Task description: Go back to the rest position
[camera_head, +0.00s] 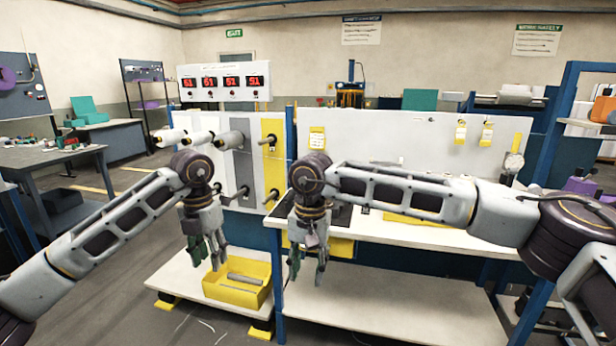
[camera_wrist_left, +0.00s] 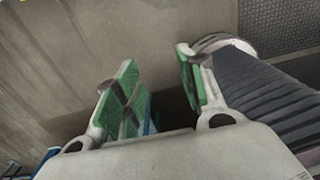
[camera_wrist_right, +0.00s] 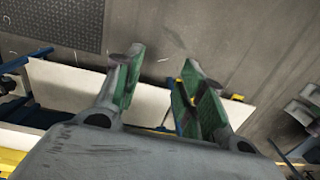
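My left gripper (camera_head: 207,258) hangs pointing down in the head view, in front of the white panel and just left of the yellow bin. Its green-padded fingers are apart in the left wrist view (camera_wrist_left: 160,95), with nothing between them. My right gripper (camera_head: 308,272) hangs pointing down in front of the workbench's left end. In the right wrist view (camera_wrist_right: 165,85) its green-padded fingers are also apart and empty. Both arms are bent at the elbow and reach in from the sides. The two grippers are a short way apart.
A yellow bin (camera_head: 262,289) with grey rods stands on a low white shelf. The workbench (camera_head: 440,236) spans the right, with a lower shelf (camera_head: 400,305). Spools on pegs (camera_head: 170,137) stick out of the panel below red displays (camera_head: 222,82). Floor is free at left.

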